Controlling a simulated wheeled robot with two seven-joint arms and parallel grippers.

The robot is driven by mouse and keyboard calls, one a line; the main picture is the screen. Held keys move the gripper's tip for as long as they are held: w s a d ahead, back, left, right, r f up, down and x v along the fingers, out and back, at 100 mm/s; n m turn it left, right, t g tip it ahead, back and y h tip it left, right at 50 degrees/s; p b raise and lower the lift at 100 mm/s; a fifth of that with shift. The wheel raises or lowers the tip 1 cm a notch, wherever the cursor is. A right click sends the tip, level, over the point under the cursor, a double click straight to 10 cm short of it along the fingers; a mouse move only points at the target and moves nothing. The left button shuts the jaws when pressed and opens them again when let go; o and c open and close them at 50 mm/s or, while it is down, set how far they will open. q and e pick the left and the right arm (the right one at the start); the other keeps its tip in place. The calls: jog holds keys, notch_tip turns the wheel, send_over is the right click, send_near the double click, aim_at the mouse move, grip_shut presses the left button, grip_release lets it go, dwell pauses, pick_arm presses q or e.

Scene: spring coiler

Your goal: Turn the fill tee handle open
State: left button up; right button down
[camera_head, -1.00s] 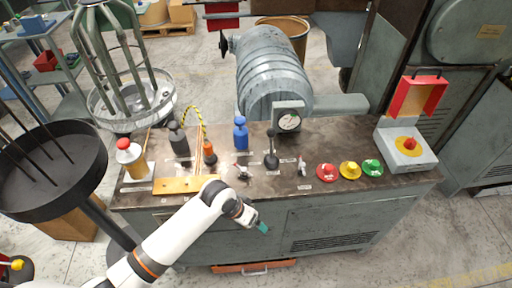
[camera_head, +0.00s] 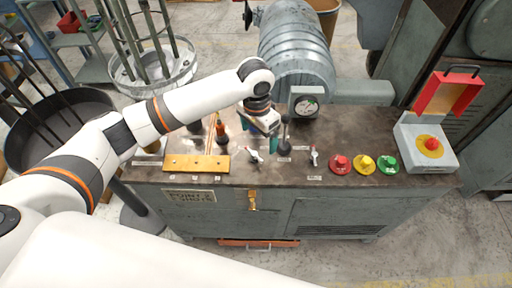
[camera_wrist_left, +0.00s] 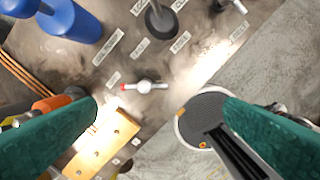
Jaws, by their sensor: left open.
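Two small tee handles stand on the bench top: one left of the black lever (camera_head: 254,155) and one right of it (camera_head: 313,156). I cannot read which label says fill. In the left wrist view a tee handle (camera_wrist_left: 145,87) with a silver hub and red tip lies crosswise, ahead of and between the fingers. Part of another small handle (camera_wrist_left: 229,5) shows at the top edge. My left gripper (camera_head: 261,124) is above the bench, pointing down; in the wrist view its teal fingers (camera_wrist_left: 162,105) are wide apart and empty. My right gripper is out of view.
The black lever (camera_head: 285,141) stands close to the tee handles. A blue bottle-like part (camera_wrist_left: 70,20), an orange-topped part (camera_head: 221,132) and a brass plate (camera_head: 196,164) are nearby. Red, yellow and green buttons (camera_head: 363,165) sit right, before a red-lidded box (camera_head: 427,148).

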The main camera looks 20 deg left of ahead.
aim_at(254, 153)
pick_arm(q)
jog(key=f, duration=0.3)
jog(key=a+f, duration=0.1)
jog(key=f, duration=0.3)
jog(key=w+f+p, duration=0.1)
jog(key=f, duration=0.2)
jog(key=shift+w+a+f, duration=0.1)
jog(key=shift+a+f, duration=0.05)
jog(key=shift+a, duration=0.2)
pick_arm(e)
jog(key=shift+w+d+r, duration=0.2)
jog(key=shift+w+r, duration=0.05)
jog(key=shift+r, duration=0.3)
pick_arm(q)
jog(key=c, duration=0.9)
